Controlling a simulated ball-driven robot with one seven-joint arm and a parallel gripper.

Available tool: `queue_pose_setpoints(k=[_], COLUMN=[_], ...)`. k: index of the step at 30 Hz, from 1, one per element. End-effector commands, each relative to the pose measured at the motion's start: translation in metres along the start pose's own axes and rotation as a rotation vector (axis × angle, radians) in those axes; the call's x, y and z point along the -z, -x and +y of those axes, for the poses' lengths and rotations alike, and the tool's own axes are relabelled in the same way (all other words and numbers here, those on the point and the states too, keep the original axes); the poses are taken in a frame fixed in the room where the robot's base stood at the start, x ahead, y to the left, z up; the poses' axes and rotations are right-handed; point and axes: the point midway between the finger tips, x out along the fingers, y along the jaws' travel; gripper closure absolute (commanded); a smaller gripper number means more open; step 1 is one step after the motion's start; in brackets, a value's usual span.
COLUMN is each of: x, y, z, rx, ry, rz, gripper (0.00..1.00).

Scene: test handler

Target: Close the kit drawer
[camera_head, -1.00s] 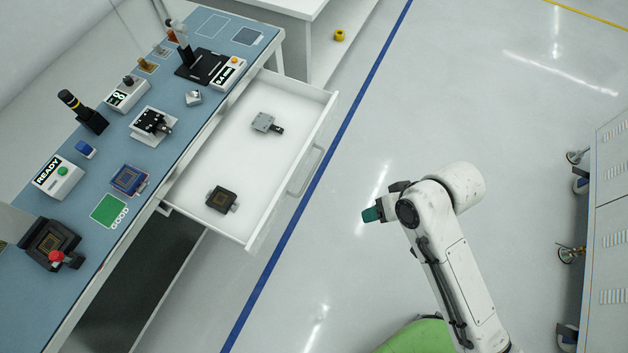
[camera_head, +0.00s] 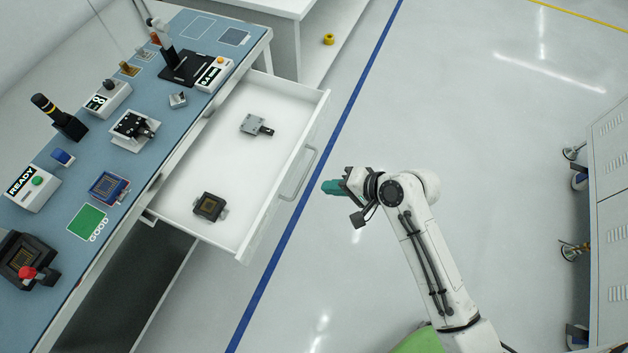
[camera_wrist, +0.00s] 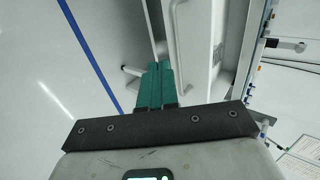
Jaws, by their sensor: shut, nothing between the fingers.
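The kit drawer (camera_head: 222,168) is a white drawer pulled out from under the blue-topped bench in the head view. Its front carries a pale bar handle (camera_head: 300,172). A grey metal fixture (camera_head: 254,125) and a dark square socket (camera_head: 209,206) lie inside it. My gripper (camera_head: 327,187) has green fingertips, shut and empty, pointing left to the floor side of the drawer front, close to the handle but apart from it in the head view. In the wrist view the shut green fingers (camera_wrist: 155,80) point at the drawer front, with the handle (camera_wrist: 180,38) just ahead and right.
The blue bench top (camera_head: 160,100) holds several devices, including a READY box (camera_head: 30,188) and a black fixture with a red knob (camera_head: 25,262). A blue floor line (camera_head: 270,275) runs beside the drawer. A grey cabinet (camera_head: 612,200) stands at right. The floor between is clear.

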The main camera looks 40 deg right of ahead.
Motion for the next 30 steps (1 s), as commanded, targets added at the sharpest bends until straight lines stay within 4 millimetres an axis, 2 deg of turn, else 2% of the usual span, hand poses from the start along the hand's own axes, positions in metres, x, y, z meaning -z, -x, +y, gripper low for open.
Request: queue_pose_setpoints(k=[3, 9, 15, 25, 30], x=[0.0, 0.0, 0.0, 0.0, 0.0], y=[-0.02, -0.041, -0.048, -0.049, -0.056], z=[-0.005, -0.016, -0.018, -0.018, -0.025], rx=[0.0, 0.0, -0.001, -0.001, 0.001], ry=[0.003, 0.002, 0.001, 0.002, 0.004], rz=[-0.002, -0.001, 0.0, 0.0, -0.001], gripper=[1.0, 1.0, 1.0, 1.0, 1.0])
